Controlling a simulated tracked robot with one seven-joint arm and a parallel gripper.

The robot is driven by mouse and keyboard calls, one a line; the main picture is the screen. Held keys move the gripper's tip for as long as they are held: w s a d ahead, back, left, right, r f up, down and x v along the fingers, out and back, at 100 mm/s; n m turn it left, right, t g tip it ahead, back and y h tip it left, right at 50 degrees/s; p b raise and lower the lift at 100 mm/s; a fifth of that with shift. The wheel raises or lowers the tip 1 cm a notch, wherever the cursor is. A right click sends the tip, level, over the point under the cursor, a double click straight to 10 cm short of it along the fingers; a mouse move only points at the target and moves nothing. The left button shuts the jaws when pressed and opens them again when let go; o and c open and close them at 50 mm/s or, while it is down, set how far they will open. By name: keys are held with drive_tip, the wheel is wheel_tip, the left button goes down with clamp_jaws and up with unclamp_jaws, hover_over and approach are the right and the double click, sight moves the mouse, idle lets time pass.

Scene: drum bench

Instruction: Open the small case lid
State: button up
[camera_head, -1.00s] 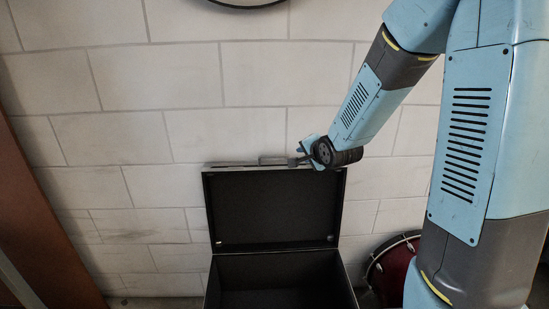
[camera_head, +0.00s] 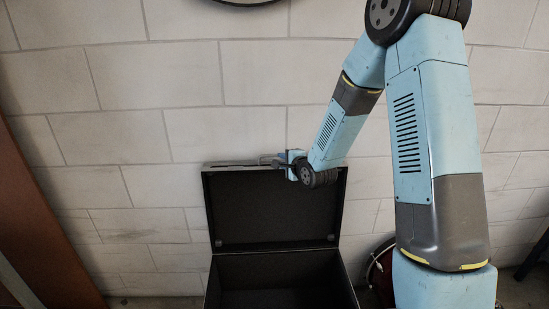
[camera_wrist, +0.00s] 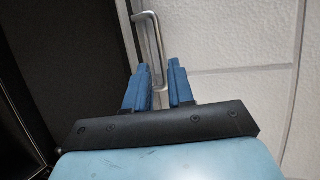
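The small black case (camera_head: 280,280) stands on the floor against the wall, its dark inside showing. Its lid (camera_head: 270,208) is raised, standing upright behind the case. The lid's metal handle (camera_wrist: 152,45) is at the lid's outer edge in the wrist view. My gripper (camera_wrist: 160,68) has its two blue fingers apart, with a gap between them. The near end of the handle runs down toward that gap; whether the fingers touch it I cannot tell.
A white block wall (camera_head: 120,120) rises close behind the lid. A red drum (camera_head: 380,272) stands right of the case, partly behind my arm. A brown panel (camera_head: 40,220) is at the left. The space above the open case is clear.

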drive_tip(key=x, duration=0.8)
drive_tip(key=shift+w, duration=0.15)
drive_tip(key=shift+f, duration=0.1)
clamp_jaws()
